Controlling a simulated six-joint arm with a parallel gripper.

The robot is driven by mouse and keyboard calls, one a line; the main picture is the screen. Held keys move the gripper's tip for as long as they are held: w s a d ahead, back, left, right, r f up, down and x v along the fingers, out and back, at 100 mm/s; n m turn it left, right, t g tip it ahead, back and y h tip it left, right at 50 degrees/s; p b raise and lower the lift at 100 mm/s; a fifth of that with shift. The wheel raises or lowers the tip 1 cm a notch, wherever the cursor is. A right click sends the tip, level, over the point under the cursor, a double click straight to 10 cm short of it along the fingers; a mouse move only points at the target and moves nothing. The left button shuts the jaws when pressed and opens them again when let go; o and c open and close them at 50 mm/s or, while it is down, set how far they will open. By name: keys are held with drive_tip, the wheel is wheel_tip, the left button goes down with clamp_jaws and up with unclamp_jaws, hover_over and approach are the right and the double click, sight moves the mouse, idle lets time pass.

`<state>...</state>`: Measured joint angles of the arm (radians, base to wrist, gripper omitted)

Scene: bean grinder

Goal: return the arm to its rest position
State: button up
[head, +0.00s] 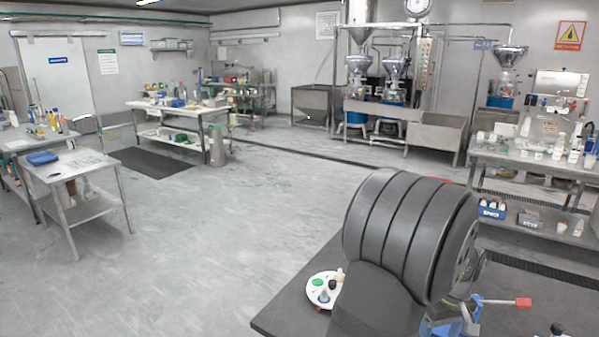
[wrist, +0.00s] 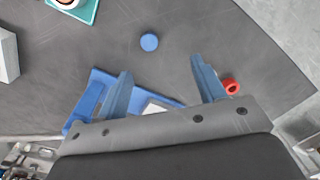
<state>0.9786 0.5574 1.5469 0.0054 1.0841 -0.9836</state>
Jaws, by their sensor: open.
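My gripper (wrist: 160,66) shows in the wrist view with its two blue-grey fingers spread apart and nothing between them. It is above the dark table (wrist: 250,45); the exact height is unclear. A round blue disc (wrist: 149,42) lies beyond the fingertips, apart from them. A flat blue piece (wrist: 97,90) is partly hidden behind the left finger and the gripper body. A red ring-like part (wrist: 231,87) shows just beside the right finger. In the head view my dark arm covers much of the table, and I cannot make out the fingers there.
A teal tray (wrist: 87,12) with a red-and-white item and a pale block (wrist: 7,55) are at the wrist view's upper left. In the head view, a white round plate (head: 313,293) with small items and a red-tipped metal rod (head: 500,301) flank my arm. The floor (head: 190,240) left of the table is clear.

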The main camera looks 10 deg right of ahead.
drive_tip(key=w+a, duration=0.5)
drive_tip(key=w+a+f, duration=0.1)
drive_tip(key=w+a, duration=0.3)
drive_tip(key=a, duration=0.1)
drive_tip(key=w+a+f, duration=0.1)
drive_tip(key=w+a, duration=0.3)
drive_tip(key=w, duration=0.1)
drive_tip(key=shift+w+a, duration=0.3)
drive_tip(key=shift+a, duration=0.1)
drive_tip(key=shift+w+a, duration=0.4)
drive_tip(key=shift+a, duration=0.2)
drive_tip(key=s+d+r, duration=0.2)
drive_tip(key=s+d, duration=1.2)
drive_tip(key=d, duration=0.1)
drive_tip(key=shift+w+f, duration=0.1)
